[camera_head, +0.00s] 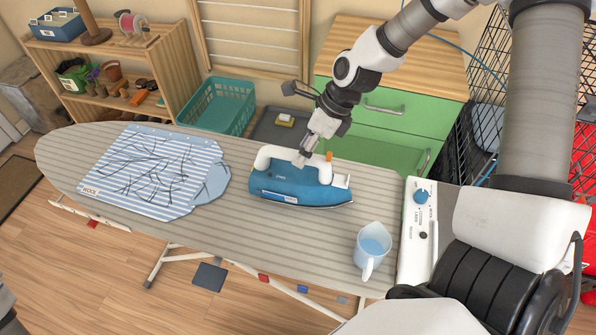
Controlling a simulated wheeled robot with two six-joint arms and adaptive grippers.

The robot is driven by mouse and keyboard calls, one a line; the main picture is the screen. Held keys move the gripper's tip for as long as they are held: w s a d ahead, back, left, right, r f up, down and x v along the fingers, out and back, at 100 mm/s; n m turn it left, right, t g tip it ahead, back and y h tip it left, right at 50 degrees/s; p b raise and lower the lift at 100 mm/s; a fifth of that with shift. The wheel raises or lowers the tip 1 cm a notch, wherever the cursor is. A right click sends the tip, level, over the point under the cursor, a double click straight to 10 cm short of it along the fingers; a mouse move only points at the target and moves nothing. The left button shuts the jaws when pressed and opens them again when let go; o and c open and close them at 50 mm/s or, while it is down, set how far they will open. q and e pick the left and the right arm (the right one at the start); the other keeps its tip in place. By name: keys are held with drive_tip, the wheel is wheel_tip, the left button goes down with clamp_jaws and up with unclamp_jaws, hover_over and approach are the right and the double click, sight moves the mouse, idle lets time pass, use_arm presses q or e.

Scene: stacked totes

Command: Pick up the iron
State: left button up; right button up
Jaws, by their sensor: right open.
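The blue iron (288,188) with a white handle lies on the grey striped ironing board (330,228), its narrow end toward the right. My right gripper (304,156) comes down from above and behind, with its fingertips at the iron's white handle. It is open. I cannot tell whether the fingers touch the handle or straddle it. My left gripper is not in view.
A measuring jug (372,248) of water stands to the right, beside a white control panel (417,235). A green cabinet (385,120), teal basket (217,107) and wooden shelf (165,60) stand behind.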

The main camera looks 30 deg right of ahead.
sight(305, 174)
drive_tip(key=x, duration=0.1)
drive_tip(key=b+x, duration=0.1)
drive_tip(key=shift+s+a+f, duration=0.1)
drive_tip(key=shift+f, duration=0.3)
drive_tip(key=shift+r, duration=0.1)
clamp_jaws()
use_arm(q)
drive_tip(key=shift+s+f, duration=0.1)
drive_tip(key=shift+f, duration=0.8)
use_arm(e)
drive_tip(key=shift+r, duration=0.15)
